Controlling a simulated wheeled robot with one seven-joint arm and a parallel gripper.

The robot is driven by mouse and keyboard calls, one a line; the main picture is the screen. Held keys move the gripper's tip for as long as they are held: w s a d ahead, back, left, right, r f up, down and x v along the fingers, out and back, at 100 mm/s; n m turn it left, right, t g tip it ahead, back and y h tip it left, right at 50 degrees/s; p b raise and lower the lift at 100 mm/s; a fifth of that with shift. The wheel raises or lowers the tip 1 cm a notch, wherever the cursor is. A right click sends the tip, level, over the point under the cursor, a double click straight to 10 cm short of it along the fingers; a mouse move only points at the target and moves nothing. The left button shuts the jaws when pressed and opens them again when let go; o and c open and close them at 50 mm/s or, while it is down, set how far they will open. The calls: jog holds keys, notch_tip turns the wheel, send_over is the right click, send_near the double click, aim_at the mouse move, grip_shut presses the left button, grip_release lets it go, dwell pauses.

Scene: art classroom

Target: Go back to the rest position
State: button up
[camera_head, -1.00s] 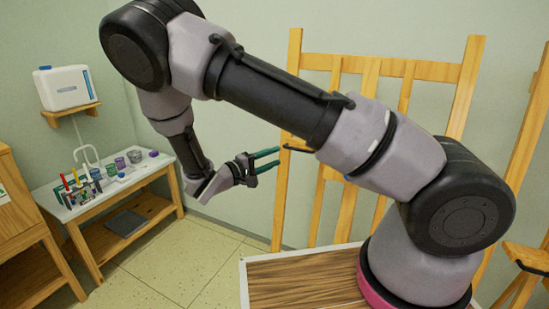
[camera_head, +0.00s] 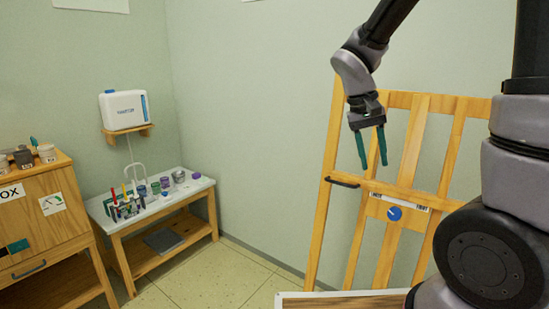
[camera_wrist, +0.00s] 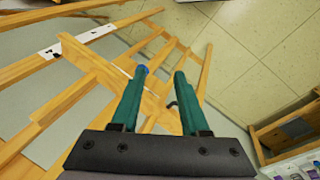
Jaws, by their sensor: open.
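My gripper (camera_head: 371,158) has two green fingers and hangs pointing down in front of the wooden easel (camera_head: 417,160) in the head view. The fingers are apart with nothing between them. In the wrist view my gripper (camera_wrist: 160,85) also shows open and empty, with the easel (camera_wrist: 100,65) and floor beyond the fingertips. My arm comes down from the top right of the head view.
A white table (camera_head: 150,207) with a rack and several cups stands at the left by the wall. A white canister (camera_head: 124,109) sits on a wall shelf (camera_head: 127,130). A wooden cabinet (camera_head: 45,235) is at far left. Tiled floor (camera_head: 215,275) is clear between.

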jog(key=s+r+m+t+y, duration=0.2)
jog(key=s+r+t+y, duration=0.3)
jog(key=r, duration=0.9)
jog(key=s+d+t, duration=0.1)
jog(key=s+t, duration=0.1)
jog(key=s, duration=0.1)
jog(key=shift+s+r+t, duration=0.2)
jog(key=shift+r+t, duration=0.05)
jog(key=shift+t, duration=0.05)
dwell(1.0)
